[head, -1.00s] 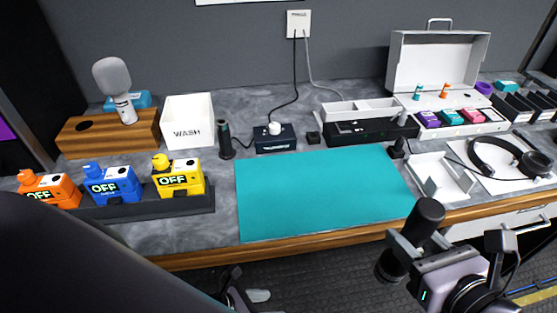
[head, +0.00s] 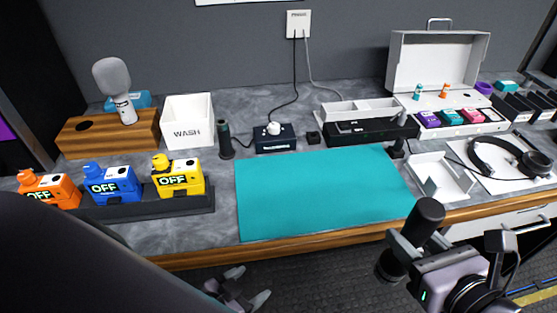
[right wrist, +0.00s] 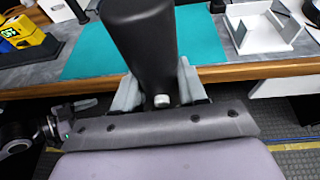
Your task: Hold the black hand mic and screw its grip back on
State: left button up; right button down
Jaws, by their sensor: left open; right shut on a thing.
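My right gripper (head: 408,243) is shut on a black cylinder, which looks like the black hand mic (head: 429,211). It holds it tilted in front of the table's front edge, with a dark part sticking out below the jaws. In the right wrist view, the black hand mic (right wrist: 140,45) rises between the fingers, with a small pale stud low on it. My left gripper (head: 248,287) is open and empty, low in front of the table, well left of the mic. A slim black cylinder with a green band (head: 226,141) stands on the table; I cannot tell whether it is the grip.
A teal mat (head: 320,190) lies bare on the table. Behind it are a black box (head: 276,139) with a cable and a long black tray (head: 370,131). Orange, blue and yellow OFF packs (head: 179,177) stand left; a white tray (head: 440,176) and headphones (head: 510,157) lie right.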

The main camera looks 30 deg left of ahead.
pick_arm(q)
jog(key=shift+s+a+r+n, duration=0.15)
jog(key=shift+a+n, duration=0.1)
jog(key=shift+n, duration=0.35)
pick_arm(e)
jog(key=shift+r, duration=0.15)
